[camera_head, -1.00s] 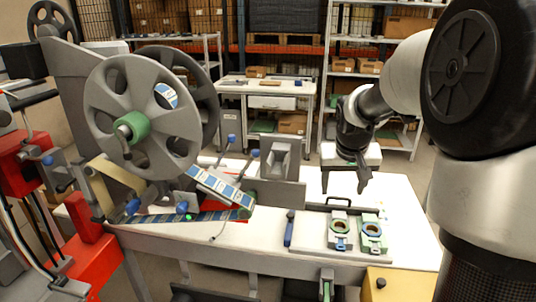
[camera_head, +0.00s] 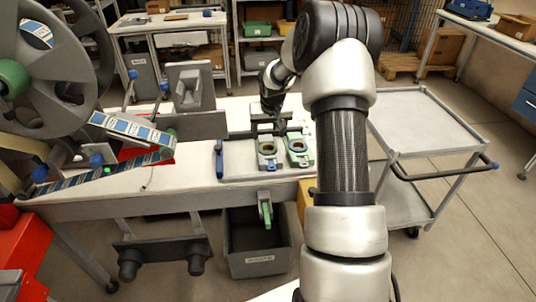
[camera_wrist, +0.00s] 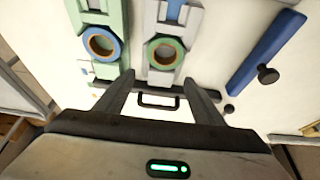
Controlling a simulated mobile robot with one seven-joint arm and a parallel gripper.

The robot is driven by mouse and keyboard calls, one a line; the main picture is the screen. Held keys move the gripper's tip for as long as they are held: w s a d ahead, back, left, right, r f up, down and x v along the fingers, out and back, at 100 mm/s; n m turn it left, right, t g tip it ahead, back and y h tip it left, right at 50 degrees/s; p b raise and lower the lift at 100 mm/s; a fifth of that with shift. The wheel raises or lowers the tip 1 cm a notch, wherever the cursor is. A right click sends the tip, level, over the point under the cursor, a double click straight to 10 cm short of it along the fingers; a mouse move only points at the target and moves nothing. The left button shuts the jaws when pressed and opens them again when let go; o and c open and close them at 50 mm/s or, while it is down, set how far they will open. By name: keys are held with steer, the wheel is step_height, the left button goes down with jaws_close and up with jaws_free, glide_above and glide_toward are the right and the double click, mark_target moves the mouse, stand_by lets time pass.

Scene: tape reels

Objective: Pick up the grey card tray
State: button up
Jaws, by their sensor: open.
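A pale grey tray (camera_head: 238,165) lies on the white workbench in the head view, bearing two fixtures, one grey-green (camera_head: 267,155) and one green (camera_head: 298,150), each with a ring. My gripper (camera_head: 268,131) is low over the tray's far side, behind the fixtures. In the wrist view my gripper (camera_wrist: 157,84) is open and empty, its fingers spread to either side of a black bar handle (camera_wrist: 158,105). The handle appears between the fingers and apart from them. The two fixtures lie beyond the fingertips. Whether the fingers touch the tray cannot be told.
A blue bar with a black knob (camera_wrist: 268,50) lies beside the fixtures in the wrist view. The reel machine (camera_head: 40,75) stands left on the workbench (camera_head: 110,202). A grey cart (camera_head: 425,120) stands right. A dark bin (camera_head: 258,262) is below the bench.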

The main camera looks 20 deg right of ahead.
mark_target(266, 140)
steer(key=shift+w+b+x, duration=0.2)
steer(key=shift+w+x, duration=0.05)
steer(key=shift+x, duration=1.2)
steer(key=shift+w+b+x, duration=0.15)
steer(key=shift+w+x, duration=0.1)
steer(key=shift+x, duration=1.25)
steer(key=shift+a+r, duration=0.1)
steer(key=shift+r, duration=0.15)
steer(key=c, duration=1.3)
